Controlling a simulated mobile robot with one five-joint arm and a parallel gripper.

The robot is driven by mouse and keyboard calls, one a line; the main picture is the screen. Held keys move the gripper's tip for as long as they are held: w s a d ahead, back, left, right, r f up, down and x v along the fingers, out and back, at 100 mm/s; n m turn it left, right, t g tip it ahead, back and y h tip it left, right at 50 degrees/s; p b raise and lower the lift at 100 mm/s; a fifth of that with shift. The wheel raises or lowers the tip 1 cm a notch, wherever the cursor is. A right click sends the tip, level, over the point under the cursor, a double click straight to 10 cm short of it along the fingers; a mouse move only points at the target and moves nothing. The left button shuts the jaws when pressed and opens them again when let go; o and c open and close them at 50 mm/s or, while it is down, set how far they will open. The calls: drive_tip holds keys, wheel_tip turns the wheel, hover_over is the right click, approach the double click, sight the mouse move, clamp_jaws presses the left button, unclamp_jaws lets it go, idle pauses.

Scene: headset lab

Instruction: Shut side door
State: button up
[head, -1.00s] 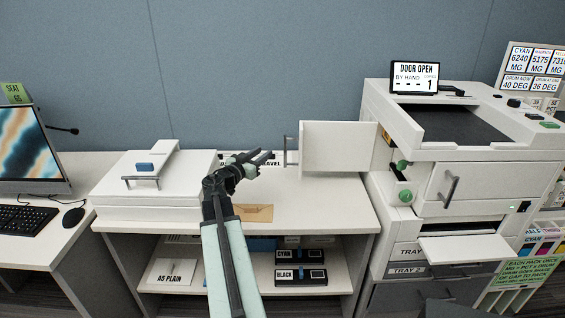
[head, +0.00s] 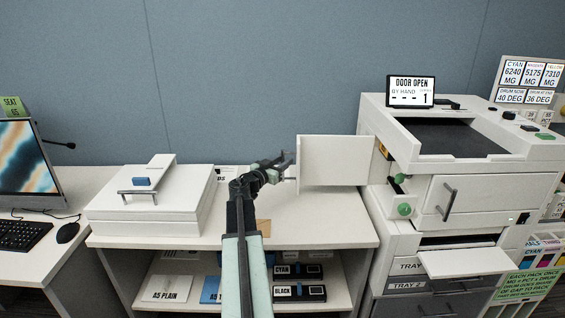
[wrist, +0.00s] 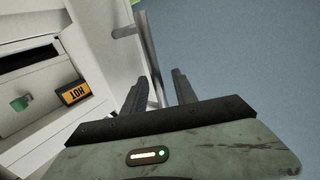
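The side door (head: 334,160) is a white panel standing open, swung out to the left of the white printer (head: 460,190). Its grey bar handle (wrist: 152,60) shows in the wrist view, on the door's outer end. My gripper (head: 286,163) is at the door's left edge, over the counter. In the wrist view my gripper (wrist: 160,88) has its two dark fingers apart, with the handle bar running between them. A gap shows beside the bar, so the fingers are not closed on it. In the head view my gripper largely hides the handle.
The printer's screen (head: 411,91) reads DOOR OPEN. Inside the opening are green knobs (head: 404,209) and a HOT label (wrist: 75,93). A white box-like device (head: 150,200) stands on the counter to the left. A monitor (head: 25,160) stands further left.

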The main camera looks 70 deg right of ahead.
clamp_jaws()
drive_tip(key=shift+w, duration=0.1)
idle(1.1)
